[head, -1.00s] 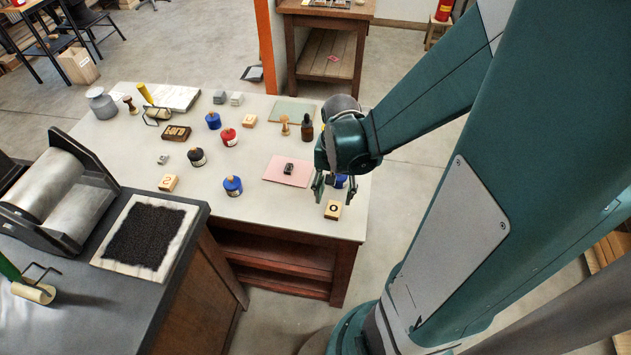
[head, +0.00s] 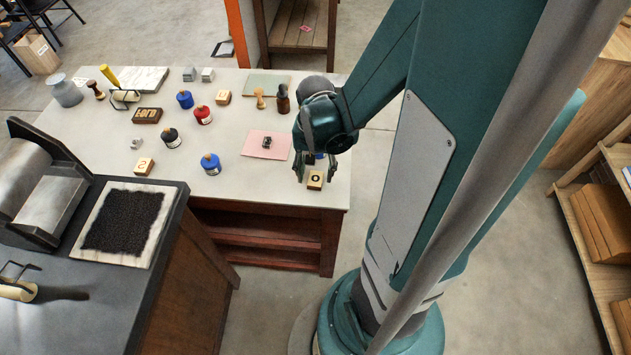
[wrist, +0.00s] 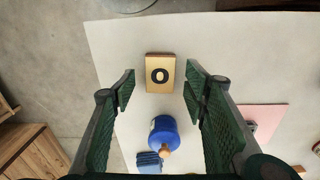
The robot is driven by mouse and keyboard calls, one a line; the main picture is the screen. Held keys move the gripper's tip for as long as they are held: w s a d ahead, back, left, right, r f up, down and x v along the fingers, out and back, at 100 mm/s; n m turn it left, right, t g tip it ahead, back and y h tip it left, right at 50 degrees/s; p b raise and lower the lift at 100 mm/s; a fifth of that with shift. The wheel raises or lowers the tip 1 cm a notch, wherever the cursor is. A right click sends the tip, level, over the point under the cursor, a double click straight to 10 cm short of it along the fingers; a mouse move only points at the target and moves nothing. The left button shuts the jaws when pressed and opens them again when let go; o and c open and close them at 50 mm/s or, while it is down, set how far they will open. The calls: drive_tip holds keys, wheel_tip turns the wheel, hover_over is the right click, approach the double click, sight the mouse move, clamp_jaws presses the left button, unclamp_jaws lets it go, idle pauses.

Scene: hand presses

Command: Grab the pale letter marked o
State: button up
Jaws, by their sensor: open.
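The pale wooden letter block marked o (head: 315,180) lies near the front right corner of the table, its dark o facing up. In the wrist view the block (wrist: 160,73) sits centred just beyond the fingertips. My gripper (head: 317,176) is over that corner, pointing down. In the wrist view my gripper (wrist: 160,84) is open, one finger on each side of the block's line, with nothing between the tips. A gap shows between the fingers and the block; the height left is hard to tell.
A blue ink pot (wrist: 163,132) with a wooden knob stands close to the block, with a small dark blue thing (wrist: 149,161) beside it. A pink sheet (head: 266,145) bearing a small dark item lies left of my gripper. Other blocks and pots stand farther left. The table edge is close.

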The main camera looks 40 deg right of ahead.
drive_tip(key=shift+f, duration=1)
drive_tip(key=shift+c, duration=0.5)
drive_tip(key=c, duration=0.9)
